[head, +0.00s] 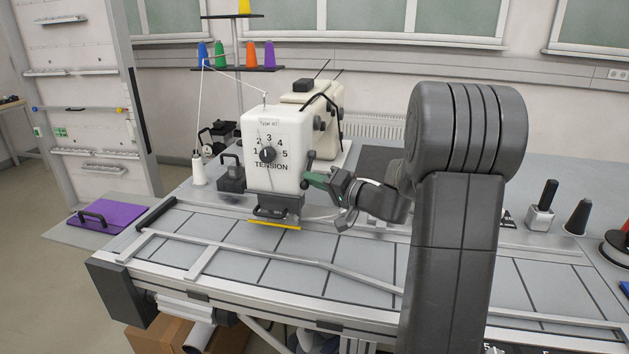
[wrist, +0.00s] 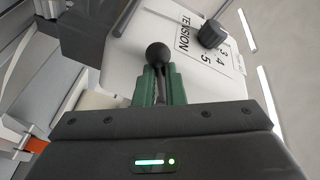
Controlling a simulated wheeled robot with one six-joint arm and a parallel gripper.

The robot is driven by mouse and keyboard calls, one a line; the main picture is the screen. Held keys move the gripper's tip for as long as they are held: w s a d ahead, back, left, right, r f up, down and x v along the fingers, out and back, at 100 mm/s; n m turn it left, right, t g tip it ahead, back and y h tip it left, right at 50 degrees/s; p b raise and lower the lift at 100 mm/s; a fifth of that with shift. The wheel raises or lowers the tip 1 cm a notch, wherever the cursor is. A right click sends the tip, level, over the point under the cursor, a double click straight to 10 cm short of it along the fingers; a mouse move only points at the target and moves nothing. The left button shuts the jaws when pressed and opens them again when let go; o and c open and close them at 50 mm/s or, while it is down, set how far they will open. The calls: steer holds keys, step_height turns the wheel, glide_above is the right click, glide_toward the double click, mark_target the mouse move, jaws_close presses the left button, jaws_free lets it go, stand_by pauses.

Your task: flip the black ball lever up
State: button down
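The white sewing machine head (head: 268,140) has a TENSION dial on its front. The black ball lever (head: 306,183) is on its right side, its ball low at my fingertips. In the wrist view the round black ball (wrist: 158,54) sits right at the tips of my two green fingers. My gripper (head: 316,180) reaches in from the right; it also shows in the wrist view (wrist: 160,72). A narrow dark gap shows between the fingers. I cannot tell whether they touch or clamp the lever.
The tension dial (head: 267,155) is close by on the machine's front face. A metal rail (head: 270,254) crosses the grey table. A thread stand (head: 240,69) with coloured cones is behind. A white thread cone (head: 198,170) stands left of the machine.

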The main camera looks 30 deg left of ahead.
steer(key=shift+r, duration=0.15)
steer(key=r+m+p, duration=0.1)
steer(key=r+m+h+p, duration=0.1)
steer(key=r+m+p, duration=0.1)
steer(key=shift+s+d+m, duration=0.1)
steer(key=shift+s+m, duration=0.2)
steer(key=shift+s, duration=0.1)
steer(key=r+m+g+h+p, duration=0.1)
steer(key=p, duration=0.1)
steer(key=shift+r+m+p, duration=0.25)
steer(key=shift+m+p, duration=0.1)
steer(key=shift+m, duration=0.05)
steer(key=shift+r+m+h+p, duration=0.2)
steer(key=shift+m+h+p, duration=0.1)
steer(key=shift+m+p, duration=0.15)
steer(key=c, duration=1.5)
jaws_free()
steer(key=shift+w, duration=0.1)
steer(key=b+v, duration=0.3)
steer(key=v, duration=1.1)
